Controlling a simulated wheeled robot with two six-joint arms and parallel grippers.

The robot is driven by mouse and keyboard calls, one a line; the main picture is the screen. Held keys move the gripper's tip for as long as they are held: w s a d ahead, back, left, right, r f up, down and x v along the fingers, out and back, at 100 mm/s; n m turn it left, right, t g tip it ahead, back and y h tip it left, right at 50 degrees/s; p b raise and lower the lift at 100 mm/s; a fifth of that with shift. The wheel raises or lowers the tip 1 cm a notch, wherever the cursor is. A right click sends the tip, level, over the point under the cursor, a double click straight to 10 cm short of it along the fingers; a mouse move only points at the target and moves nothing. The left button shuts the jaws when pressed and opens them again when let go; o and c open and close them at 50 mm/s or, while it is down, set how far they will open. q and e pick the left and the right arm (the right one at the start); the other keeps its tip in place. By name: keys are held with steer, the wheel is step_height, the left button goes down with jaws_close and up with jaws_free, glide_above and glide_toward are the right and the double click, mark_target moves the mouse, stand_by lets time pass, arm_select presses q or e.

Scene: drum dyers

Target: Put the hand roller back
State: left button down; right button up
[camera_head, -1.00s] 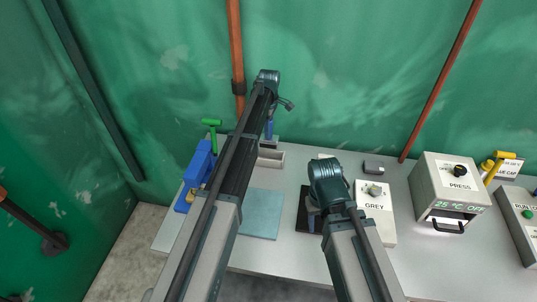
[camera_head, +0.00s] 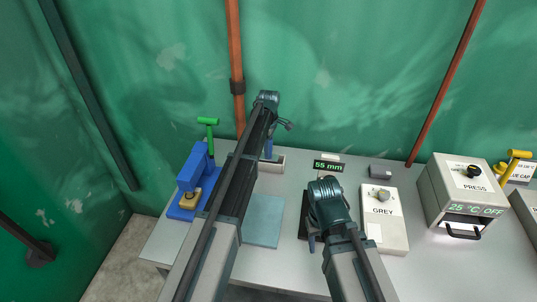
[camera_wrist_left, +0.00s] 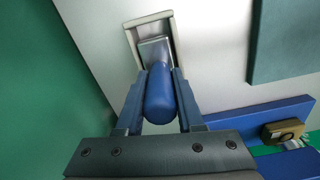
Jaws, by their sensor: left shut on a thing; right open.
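The hand roller has a blue handle (camera_wrist_left: 160,95) and a grey metal head (camera_wrist_left: 153,50). My left gripper (camera_wrist_left: 158,108) is shut on the blue handle in the left wrist view. The roller's head lies within the outline of a shallow pale tray (camera_wrist_left: 135,42); whether it touches the bottom cannot be told. In the head view the handle (camera_head: 268,149) stands upright at the tray (camera_head: 272,166), partly hidden by my left arm. My right gripper (camera_head: 313,243) is open, low over the table by a dark pad, mostly hidden by its own wrist.
A blue press with a green lever (camera_head: 193,178) stands left of my left arm. A teal mat (camera_head: 263,226) lies in front of the tray.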

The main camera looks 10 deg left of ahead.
arm_select(q)
steer(key=shift+f, duration=0.15)
arm_select(e)
steer(key=shift+f, duration=0.2)
arm_select(q)
steer(key=c, duration=0.5)
jaws_free()
steer(key=shift+c, duration=0.2)
arm_select(e)
steer(key=shift+r, duration=0.1)
